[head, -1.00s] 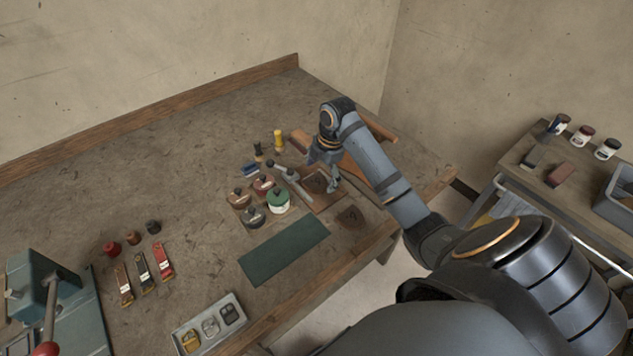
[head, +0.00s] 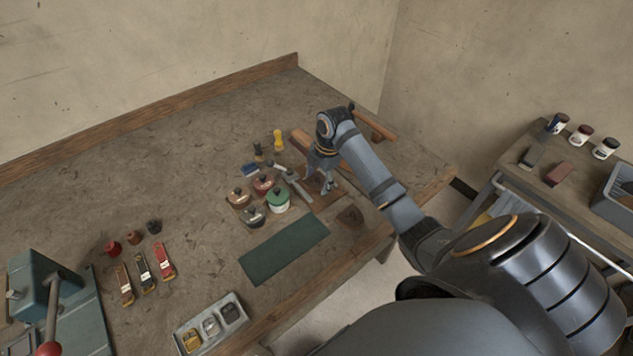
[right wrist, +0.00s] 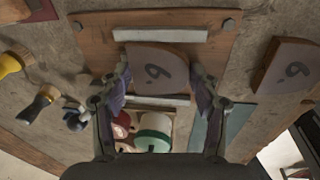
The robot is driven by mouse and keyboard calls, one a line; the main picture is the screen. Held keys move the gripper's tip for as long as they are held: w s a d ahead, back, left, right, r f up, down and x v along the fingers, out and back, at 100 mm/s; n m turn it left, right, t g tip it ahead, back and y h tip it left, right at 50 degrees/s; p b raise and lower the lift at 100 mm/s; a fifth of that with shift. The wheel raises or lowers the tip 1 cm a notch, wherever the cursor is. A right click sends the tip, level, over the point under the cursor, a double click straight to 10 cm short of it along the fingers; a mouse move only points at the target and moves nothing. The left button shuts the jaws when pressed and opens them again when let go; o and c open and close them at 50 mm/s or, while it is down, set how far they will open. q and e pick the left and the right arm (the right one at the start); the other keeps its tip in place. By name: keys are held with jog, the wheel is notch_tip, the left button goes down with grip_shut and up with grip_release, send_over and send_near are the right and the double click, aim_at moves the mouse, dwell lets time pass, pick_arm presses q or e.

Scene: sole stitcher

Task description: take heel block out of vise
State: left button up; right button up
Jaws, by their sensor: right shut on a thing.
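The vise (head: 328,203) is a wooden board near the right end of the bench, with two pale jaw bars (right wrist: 160,36) in the right wrist view. The heel block (right wrist: 158,66) is brown with a dark number on its face and lies between these bars. My right gripper (right wrist: 160,85) is shut on it, one finger at each side; it also shows over the vise in the head view (head: 326,184). I cannot tell whether the block is raised off the board. A second numbered block (right wrist: 290,68) lies apart beside the board. My left gripper is not in view.
Round pots, including a green-lidded one (head: 278,200), and a hammer (head: 290,178) stand close left of the vise. A green mat (head: 285,252) lies nearer the front edge. A metal tray (head: 210,323) is further left. The bench's back left is clear.

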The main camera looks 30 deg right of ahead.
jog(key=shift+r+b, duration=0.3)
jog(key=shift+r, duration=0.25)
jog(key=s+a+r+p, duration=0.2)
jog(key=s+r+p, duration=0.4)
jog(key=s+r, duration=0.6)
jog(key=shift+s+p, duration=0.3)
jog(key=shift+s, duration=0.6)
